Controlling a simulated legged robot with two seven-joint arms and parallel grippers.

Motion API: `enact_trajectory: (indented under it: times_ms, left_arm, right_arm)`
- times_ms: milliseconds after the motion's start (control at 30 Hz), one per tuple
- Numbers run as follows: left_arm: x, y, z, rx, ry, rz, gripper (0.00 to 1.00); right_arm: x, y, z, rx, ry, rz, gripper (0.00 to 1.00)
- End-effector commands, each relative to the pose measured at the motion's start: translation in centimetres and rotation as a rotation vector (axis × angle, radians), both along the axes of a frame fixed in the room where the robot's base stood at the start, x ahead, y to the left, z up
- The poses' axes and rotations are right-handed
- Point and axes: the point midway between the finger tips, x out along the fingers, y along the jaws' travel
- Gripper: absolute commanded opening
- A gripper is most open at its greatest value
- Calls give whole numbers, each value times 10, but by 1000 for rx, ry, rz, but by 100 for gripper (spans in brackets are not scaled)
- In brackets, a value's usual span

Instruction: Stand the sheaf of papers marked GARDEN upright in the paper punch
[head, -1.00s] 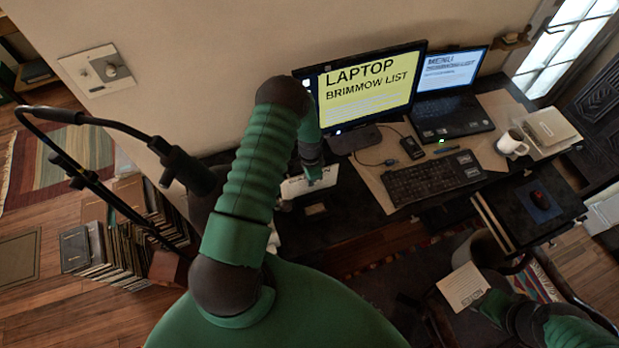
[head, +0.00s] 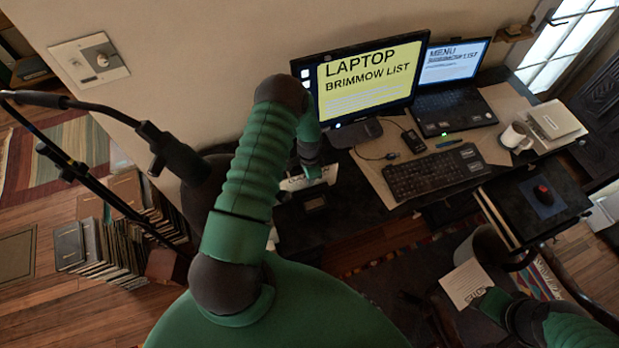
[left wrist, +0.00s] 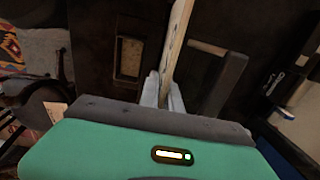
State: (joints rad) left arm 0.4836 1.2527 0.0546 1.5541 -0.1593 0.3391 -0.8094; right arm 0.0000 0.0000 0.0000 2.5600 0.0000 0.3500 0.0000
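In the left wrist view the sheaf (left wrist: 178,42) is seen edge-on between the fingers (left wrist: 164,92). A small dark box with a tan top (head: 314,203), perhaps the paper punch, sits just in front of it; I cannot tell whether they touch. My right gripper (head: 486,298) at lower right appears shut on a cream paper (head: 465,284) with print I cannot read.
The monitor (head: 368,82), laptop (head: 453,85), keyboard (head: 430,174) and white mug (head: 515,137) stand on the desk. A dark stand with a red mouse (head: 542,193) is at right. Many books (head: 120,245) stand on the floor at left.

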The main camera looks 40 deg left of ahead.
Motion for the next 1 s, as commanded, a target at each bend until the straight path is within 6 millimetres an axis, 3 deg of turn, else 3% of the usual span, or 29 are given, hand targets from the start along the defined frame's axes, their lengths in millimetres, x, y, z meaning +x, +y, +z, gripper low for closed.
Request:
enact_trajectory:
  times_ms: [167,433,567,667,1000]
  left_arm:
    - [0,0,0,0,0,0,31]
    - [0,0,0,0,0,0,31]
    - [1,1,10,1,-2,0,31]
    - [2,1,30,1,-4,0,31]
    - [3,2,128,3,-4,0,31]
  right_arm:
    - [0,0,0,0,0,0,38]
    - [0,0,0,0,0,0,38]
    - [0,0,-4,0,0,0,38]
    - [0,0,-10,0,0,0,38]
    - [0,0,-33,0,0,0,38]
